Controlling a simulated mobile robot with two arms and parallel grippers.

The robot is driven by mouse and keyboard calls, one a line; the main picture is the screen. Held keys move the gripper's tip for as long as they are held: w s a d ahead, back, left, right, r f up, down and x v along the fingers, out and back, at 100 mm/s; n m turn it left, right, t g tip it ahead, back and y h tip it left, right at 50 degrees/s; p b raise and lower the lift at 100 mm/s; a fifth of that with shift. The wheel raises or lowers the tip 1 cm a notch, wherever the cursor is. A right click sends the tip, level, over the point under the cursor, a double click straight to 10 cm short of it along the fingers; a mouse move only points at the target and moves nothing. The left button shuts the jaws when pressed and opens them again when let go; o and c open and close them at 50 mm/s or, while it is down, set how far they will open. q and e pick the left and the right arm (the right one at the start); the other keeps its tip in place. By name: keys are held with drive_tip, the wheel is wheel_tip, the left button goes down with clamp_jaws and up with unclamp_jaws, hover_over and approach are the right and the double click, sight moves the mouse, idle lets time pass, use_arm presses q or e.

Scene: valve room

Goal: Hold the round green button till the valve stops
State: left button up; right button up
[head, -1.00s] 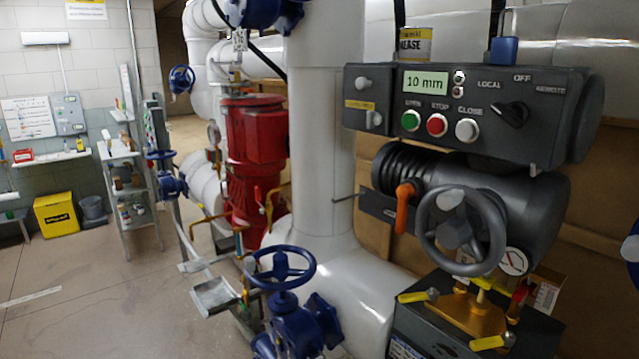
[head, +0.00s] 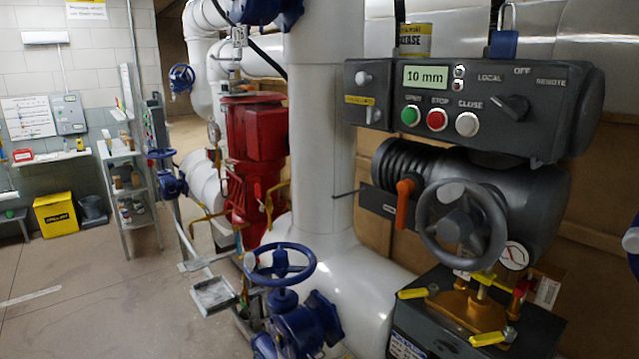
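The round green button (head: 410,116) sits at the left of a row on the dark control box (head: 370,78), under the label OPEN. A red STOP button (head: 437,119) and a white CLOSE button (head: 467,124) are to its right. The display (head: 426,78) above them reads 10 mm. Below the box is the dark valve actuator (head: 535,200) with a grey handwheel (head: 431,224) and an orange lever (head: 404,204). Nothing touches the green button. Neither of my grippers shows in the head view.
A blue handwheel valve (head: 290,325) stands low in front of the white pipe (head: 322,150). A red pump (head: 256,150) is behind it. A black selector knob (head: 512,108) is right of the buttons. Open floor (head: 95,290) lies at the left.

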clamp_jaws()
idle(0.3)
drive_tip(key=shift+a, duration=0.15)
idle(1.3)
